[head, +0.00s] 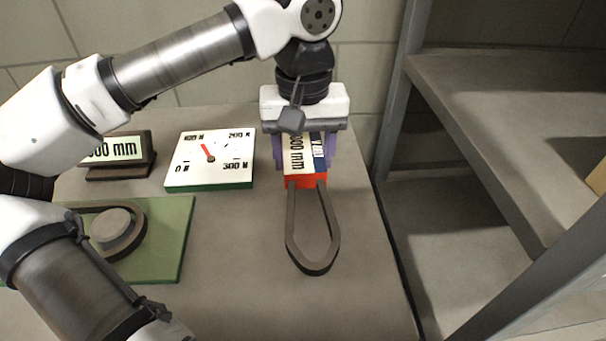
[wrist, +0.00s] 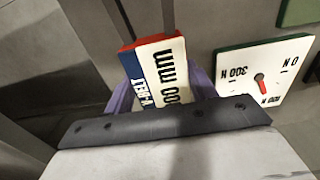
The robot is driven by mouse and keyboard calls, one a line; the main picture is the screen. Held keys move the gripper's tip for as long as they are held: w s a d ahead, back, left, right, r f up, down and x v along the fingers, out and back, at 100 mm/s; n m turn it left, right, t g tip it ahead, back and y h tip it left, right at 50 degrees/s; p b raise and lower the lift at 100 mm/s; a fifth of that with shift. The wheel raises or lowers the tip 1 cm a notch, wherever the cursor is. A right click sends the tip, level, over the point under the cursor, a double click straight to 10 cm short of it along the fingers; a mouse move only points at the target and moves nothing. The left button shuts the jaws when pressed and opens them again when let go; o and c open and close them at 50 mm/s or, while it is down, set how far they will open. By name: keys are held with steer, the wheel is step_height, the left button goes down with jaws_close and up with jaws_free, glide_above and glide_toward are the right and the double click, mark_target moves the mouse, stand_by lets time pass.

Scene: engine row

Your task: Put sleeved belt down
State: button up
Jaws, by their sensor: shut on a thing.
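The sleeved belt is a dark loop (head: 312,262) with a red, white and blue sleeve (head: 305,165) around one end. The sleeve carries text ending in "00 mm". My gripper (head: 304,152) is shut on the sleeve, its purple fingers on either side. The belt loop extends from the sleeve toward the front of the grey table (head: 235,290); I cannot tell whether it touches the surface. In the wrist view the sleeve (wrist: 158,75) sits between the fingers, and the loop runs out of the top of the picture.
A white dial board (head: 210,172) with a red pointer lies left of the gripper. A "00 mm" display (head: 118,153) stands farther left. A green board (head: 170,235) holds a pulley with a belt. Grey shelving (head: 480,150) stands at the right. The table's front middle is clear.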

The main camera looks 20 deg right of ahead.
mark_target(303, 152)
steer(key=shift+f, duration=2.55)
steer(key=shift+f, duration=0.1)
steer(key=shift+f, duration=0.15)
steer(key=o, duration=1.1)
step_height(303, 152, up, 13)
steer(key=shift+f, duration=0.2)
